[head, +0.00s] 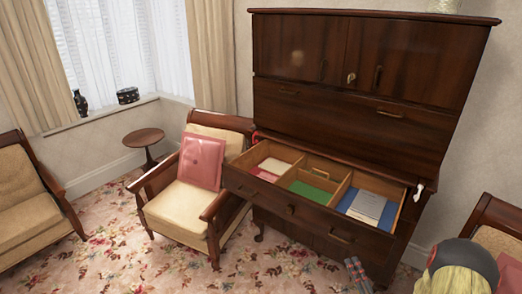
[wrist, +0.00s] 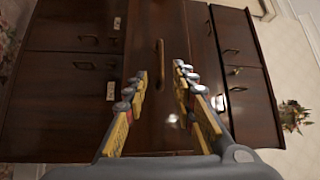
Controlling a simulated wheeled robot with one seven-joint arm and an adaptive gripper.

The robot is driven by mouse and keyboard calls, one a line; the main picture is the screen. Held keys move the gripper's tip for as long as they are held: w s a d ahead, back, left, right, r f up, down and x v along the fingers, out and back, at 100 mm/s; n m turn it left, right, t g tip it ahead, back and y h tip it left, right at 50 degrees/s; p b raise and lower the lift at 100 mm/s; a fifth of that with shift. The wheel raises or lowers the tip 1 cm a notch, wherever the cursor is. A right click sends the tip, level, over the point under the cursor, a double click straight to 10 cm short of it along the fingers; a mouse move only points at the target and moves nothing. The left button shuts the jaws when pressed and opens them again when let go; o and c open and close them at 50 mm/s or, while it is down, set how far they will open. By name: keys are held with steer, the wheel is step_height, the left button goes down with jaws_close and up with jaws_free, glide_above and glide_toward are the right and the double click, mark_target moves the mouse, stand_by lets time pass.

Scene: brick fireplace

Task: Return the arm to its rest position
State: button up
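My gripper (wrist: 159,78) shows in the wrist view with its two yellow and grey fingers apart. Nothing is held between them. Beyond the fingers is the dark wooden cabinet (wrist: 60,110), turned sideways in this view, with a bar handle (wrist: 160,62) seen through the gap. The fingers' distance from the cabinet front is hard to tell. In the head view the same kind of tall dark cabinet (head: 300,45) stands at the right, with one divided drawer (head: 265,196) pulled open. I cannot clearly make out the gripper in the head view.
An armchair (head: 180,215) with a pink cushion (head: 201,161) stands left of the open drawer. A small round table (head: 144,137) is behind it. Another armchair (head: 25,210) is at the far left.

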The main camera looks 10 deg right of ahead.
step_height(320, 180, down, 14)
steer(key=s+n+g, duration=0.3)
steer(key=n+g, duration=0.1)
steer(key=g, duration=0.3)
steer(key=s+d+f+n+g+h, duration=0.1)
steer(key=s+d+f+n+g, duration=0.25)
steer(key=s+g, duration=0.3)
steer(key=s+a+r+n+g, duration=0.2)
steer(key=s+a+r+g, duration=0.15)
steer(key=r, duration=0.65)
steer(key=s+a+r+n+g, duration=0.2)
steer(key=s+a+r, duration=0.15)
steer(key=r, duration=0.65)
steer(key=s+a+r+n+t+y, duration=0.2)
steer(key=a+r+n+t, duration=0.3)
steer(key=a+r, duration=1.6)
step_height(320, 180, up, 3)
steer(key=shift+s+f, duration=0.15)
steer(key=shift+s, duration=0.1)
